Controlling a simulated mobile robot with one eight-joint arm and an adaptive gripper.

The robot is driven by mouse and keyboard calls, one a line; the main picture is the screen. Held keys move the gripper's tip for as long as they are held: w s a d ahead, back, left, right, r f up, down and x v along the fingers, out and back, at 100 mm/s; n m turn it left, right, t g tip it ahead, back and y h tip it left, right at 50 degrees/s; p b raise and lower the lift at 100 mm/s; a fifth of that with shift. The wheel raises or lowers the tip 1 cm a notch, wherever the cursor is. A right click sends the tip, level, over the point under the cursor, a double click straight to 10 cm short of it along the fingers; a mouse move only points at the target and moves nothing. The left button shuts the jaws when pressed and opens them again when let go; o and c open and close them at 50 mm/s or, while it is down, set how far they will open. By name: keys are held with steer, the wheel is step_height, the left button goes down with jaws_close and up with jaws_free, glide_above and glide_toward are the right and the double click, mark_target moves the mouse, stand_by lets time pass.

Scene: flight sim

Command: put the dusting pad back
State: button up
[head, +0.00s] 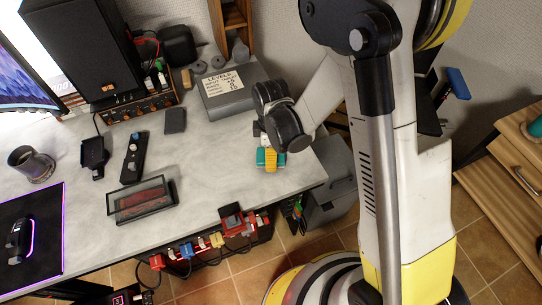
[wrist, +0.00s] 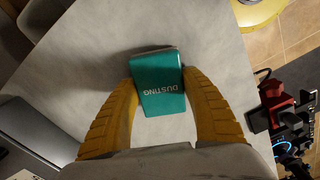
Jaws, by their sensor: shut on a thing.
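The dusting pad is a teal block (wrist: 160,82) with the word DUSTING on it, seen in the wrist view between my yellow fingers. My gripper (wrist: 160,92) is shut on it, one finger against each side. In the head view the teal pad (head: 262,158) shows beneath my gripper (head: 270,157), over the right end of the grey desk (head: 215,165). A yellow finger covers part of it there. I cannot tell whether the pad touches the desktop.
A grey box labelled LEVELS (head: 228,92) stands behind my gripper. A clear-lidded case (head: 141,200), a black speaker (head: 83,50) and a mug (head: 32,164) stand further left. Red and blue items (head: 205,243) hang along the desk's front edge. The desktop between is mostly clear.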

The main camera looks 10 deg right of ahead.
steer(key=shift+f, duration=0.1)
steer(key=o, duration=0.7)
steer(key=shift+f, duration=0.1)
steer(key=o, duration=0.4)
step_height(320, 180, up, 13)
steer(key=p, duration=0.5)
steer(key=shift+s+d+r+m+t, duration=1.2)
steer(key=shift+s+d+r+m, duration=0.85)
steer(key=shift+r+m, duration=0.9)
steer(key=shift+s+d+r+m+t, duration=1.2)
steer(key=shift+s+d+r+m, duration=0.35)
steer(key=shift+d+r+m, duration=1.35)
steer(key=shift+s+d+r+m+t, duration=1.2)
steer(key=shift+s+d+r+m, duration=0.6)
steer(key=shift+r+m, duration=1.2)
